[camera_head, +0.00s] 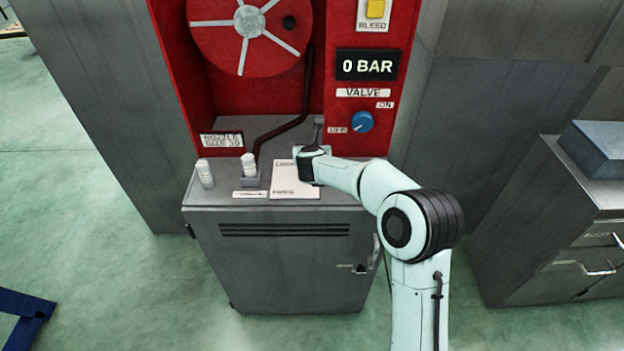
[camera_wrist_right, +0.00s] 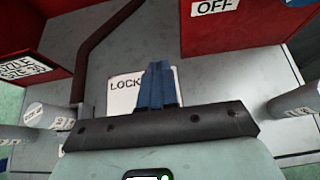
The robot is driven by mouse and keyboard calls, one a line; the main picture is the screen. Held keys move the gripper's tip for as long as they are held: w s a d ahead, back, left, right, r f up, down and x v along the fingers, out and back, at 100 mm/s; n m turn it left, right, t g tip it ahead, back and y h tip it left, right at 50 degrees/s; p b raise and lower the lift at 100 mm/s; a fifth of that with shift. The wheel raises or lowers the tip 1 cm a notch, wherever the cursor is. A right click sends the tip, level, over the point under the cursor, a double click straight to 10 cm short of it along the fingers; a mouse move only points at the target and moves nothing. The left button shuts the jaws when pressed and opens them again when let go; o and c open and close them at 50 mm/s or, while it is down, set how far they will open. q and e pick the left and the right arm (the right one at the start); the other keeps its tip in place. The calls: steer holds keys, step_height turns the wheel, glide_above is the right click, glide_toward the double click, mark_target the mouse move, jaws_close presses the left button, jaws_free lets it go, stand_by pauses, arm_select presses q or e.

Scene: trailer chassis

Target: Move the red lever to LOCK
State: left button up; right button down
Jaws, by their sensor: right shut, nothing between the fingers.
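I cannot make out a red lever in either view; my right gripper and arm may hide it. A white plate (camera_head: 291,184) with LOCK at its top lies on the grey cabinet top, just left of my right gripper (camera_head: 314,152). In the right wrist view the LOCK plate (camera_wrist_right: 122,90) is partly behind my shut, empty fingers (camera_wrist_right: 158,82). A small grey upright piece (camera_head: 318,128) stands behind the gripper; I cannot tell what it is. My left gripper is not in view.
Two white nozzles (camera_head: 204,173) (camera_head: 249,167) stand left on the cabinet top. Behind are the red hose panel (camera_head: 180,70), a blue valve knob (camera_head: 362,121) and a 0 BAR display (camera_head: 367,64). A grey drawer cabinet (camera_head: 560,215) stands right.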

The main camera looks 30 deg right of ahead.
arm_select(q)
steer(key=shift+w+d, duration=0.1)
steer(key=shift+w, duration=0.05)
arm_select(e)
steer(key=shift+w+d, duration=0.2)
steer(key=shift+w, duration=0.1)
stand_by(0.5)
